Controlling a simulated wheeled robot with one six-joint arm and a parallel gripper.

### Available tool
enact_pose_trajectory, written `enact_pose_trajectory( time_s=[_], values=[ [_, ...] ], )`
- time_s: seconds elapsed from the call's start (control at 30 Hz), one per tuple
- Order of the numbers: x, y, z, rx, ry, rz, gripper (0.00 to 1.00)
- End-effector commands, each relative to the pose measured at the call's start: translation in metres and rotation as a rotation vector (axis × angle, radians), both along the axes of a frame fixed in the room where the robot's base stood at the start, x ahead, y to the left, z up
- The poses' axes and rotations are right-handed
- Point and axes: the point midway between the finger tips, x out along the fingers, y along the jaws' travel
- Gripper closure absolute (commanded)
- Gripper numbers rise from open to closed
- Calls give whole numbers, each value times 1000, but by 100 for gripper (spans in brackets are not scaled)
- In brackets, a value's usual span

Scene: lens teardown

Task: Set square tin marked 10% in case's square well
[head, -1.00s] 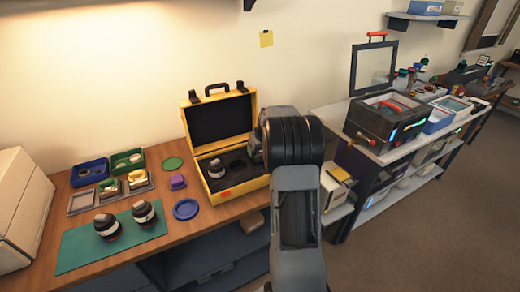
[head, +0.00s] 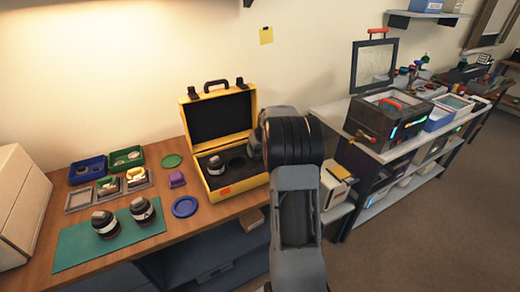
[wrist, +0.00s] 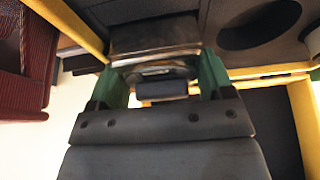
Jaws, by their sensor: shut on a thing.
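That round well (wrist: 258,25) also shows in the wrist view. My gripper (wrist: 160,72) has green fingers and is shut on a metallic square tin (wrist: 155,36), close against the dark foam. No 10% mark is readable. I cannot tell whether the tin is inside the square well, which is hidden.
Two dark lenses (head: 144,210) stand on a green mat (head: 75,248). A shelf unit (head: 400,150) with equipment stands to the right.

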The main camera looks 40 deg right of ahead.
Motion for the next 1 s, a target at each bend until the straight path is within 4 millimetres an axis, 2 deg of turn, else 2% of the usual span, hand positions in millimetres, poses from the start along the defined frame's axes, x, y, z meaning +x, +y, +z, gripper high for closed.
enact_pose_trajectory(
  time_s=[0.47,0.5,0.7,0.77,1.0],
  values=[
    [0,0,-13,0,-1,0,50],
    [0,0,-12,0,-1,0,24],
    [0,0,-12,0,0,0,5],
    [0,-1,-12,-1,0,-1,0],
    [-1,-4,-12,-4,-2,-5,0]
  ],
)
